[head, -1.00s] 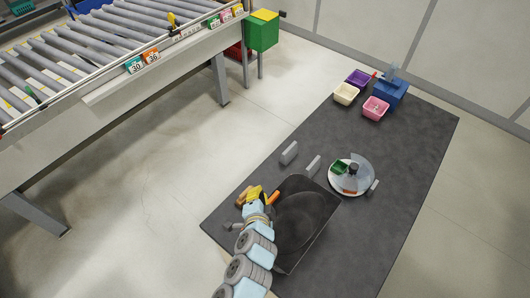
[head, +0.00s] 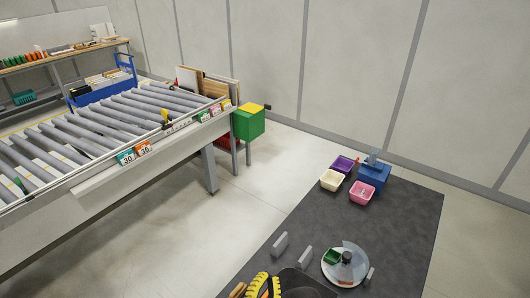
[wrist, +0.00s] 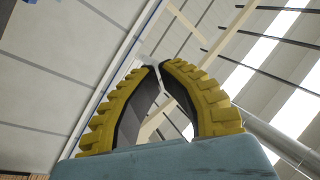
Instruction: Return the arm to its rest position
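My gripper (head: 266,278) shows at the bottom edge of the head view, over the near part of the dark mat. Its two yellow ribbed fingers fill the middle of the wrist view (wrist: 156,67). The fingertips come together at the top, with nothing between them. The wrist camera looks up at wall panels and roof beams, so the gripper points upward. Most of my arm is out of the head view.
A dark mat (head: 395,225) holds a round clear-covered dish (head: 359,278), grey blocks (head: 280,244), small bins (head: 361,193) and a blue box (head: 374,175). A roller conveyor (head: 110,126) stands left, with a green box (head: 249,124) at its end. Floor between is clear.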

